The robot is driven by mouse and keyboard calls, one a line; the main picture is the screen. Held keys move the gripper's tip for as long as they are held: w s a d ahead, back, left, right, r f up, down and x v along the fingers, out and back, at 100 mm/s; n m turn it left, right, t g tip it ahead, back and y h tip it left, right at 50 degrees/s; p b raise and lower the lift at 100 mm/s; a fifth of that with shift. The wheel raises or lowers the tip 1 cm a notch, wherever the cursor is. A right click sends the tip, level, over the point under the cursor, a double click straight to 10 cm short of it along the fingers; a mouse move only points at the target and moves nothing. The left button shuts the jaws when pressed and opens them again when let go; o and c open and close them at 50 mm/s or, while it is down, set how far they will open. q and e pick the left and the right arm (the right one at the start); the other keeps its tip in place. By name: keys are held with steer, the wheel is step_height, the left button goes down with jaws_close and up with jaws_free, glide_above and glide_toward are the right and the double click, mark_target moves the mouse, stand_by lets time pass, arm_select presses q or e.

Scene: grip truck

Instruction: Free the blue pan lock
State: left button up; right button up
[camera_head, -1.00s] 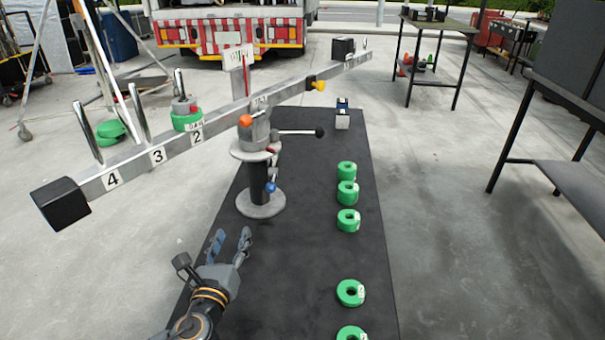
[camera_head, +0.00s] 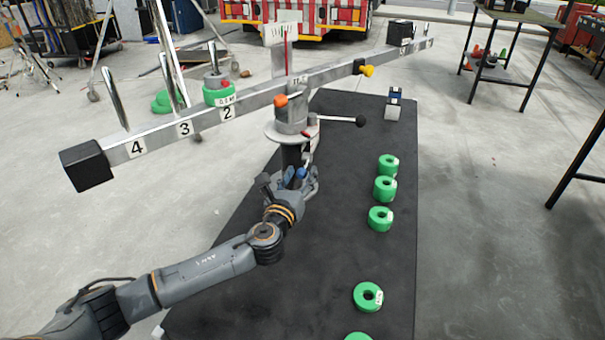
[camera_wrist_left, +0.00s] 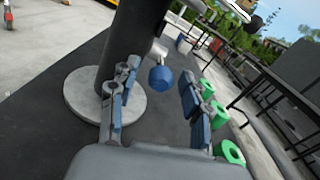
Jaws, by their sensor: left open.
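The blue pan lock is a round blue knob (camera_wrist_left: 160,78) on the side of the dark column (camera_wrist_left: 124,45), below the balance beam (camera_head: 250,101). My left gripper (camera_head: 291,180) is at the column's lower part and hides much of it and its base in the head view. In the left wrist view the gripper (camera_wrist_left: 157,106) is open, with one finger side to the left of the knob and one to the right. The knob shows in the gap beyond the fingers, and I see no grip on it. My right gripper is out of view.
Above are an orange knob (camera_head: 281,101), a black-ended lever (camera_head: 345,119) and a yellow knob (camera_head: 367,70). Several green ring weights (camera_head: 381,218) stand along the right of the black table (camera_head: 330,270). Another green weight (camera_head: 219,96) sits on the beam.

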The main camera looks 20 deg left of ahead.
arm_select(q)
steer(key=shift+w, duration=0.85)
steer(key=shift+c, duration=0.4)
jaws_close()
